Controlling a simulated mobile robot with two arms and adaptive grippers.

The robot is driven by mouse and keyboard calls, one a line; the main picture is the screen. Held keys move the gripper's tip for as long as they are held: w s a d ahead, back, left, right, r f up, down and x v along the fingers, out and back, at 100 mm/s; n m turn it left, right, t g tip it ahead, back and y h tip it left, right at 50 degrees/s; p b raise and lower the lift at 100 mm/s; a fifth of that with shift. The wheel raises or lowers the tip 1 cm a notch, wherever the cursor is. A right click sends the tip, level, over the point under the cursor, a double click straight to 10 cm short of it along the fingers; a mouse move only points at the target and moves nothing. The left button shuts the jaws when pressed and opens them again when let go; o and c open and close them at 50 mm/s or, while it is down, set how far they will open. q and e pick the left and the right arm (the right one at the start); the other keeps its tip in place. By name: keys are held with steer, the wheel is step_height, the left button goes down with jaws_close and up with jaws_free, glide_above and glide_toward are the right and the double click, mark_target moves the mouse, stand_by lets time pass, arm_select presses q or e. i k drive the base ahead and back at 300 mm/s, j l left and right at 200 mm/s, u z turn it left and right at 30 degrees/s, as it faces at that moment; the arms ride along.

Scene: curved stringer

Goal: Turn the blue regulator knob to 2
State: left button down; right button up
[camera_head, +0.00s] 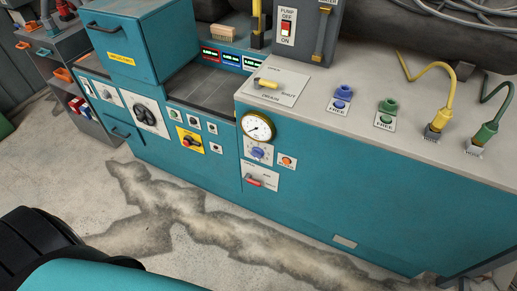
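The blue regulator knob (258,153) sits on a pale dial plate on the front face of the teal bench, just below a round brass-rimmed gauge (257,127). The numbers on the plate and the knob's pointer are too small to read. Neither of my grippers is in view, and nothing covers the knob.
An orange button (287,161) is right of the knob, and a red-handled lever (262,180) is below it. A yellow lever (267,84) is on the bench top (390,140).

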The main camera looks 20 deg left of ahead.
mark_target(257, 153)
steer(key=k+j, duration=0.1)
steer(key=j, duration=0.5)
steer(key=k+j, duration=0.1)
steer(key=j, duration=0.45)
steer(key=k+j+z, duration=0.1)
steer(key=j, duration=0.5)
